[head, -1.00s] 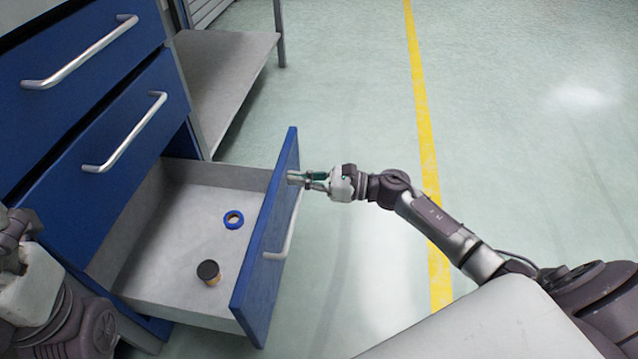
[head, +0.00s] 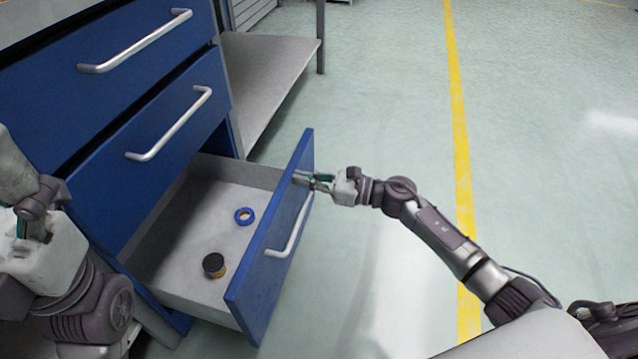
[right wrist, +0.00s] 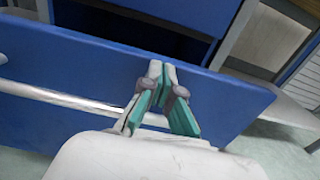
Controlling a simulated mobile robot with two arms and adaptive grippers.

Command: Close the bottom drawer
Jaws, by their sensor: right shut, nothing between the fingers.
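The bottom drawer (head: 275,237) of the blue cabinet stands pulled out, its grey inside showing.
Two upper drawers (head: 150,130) with silver handles are closed. A grey low shelf (head: 270,75) stands behind the cabinet. The floor to the right is clear, with a yellow line (head: 460,150) across it.

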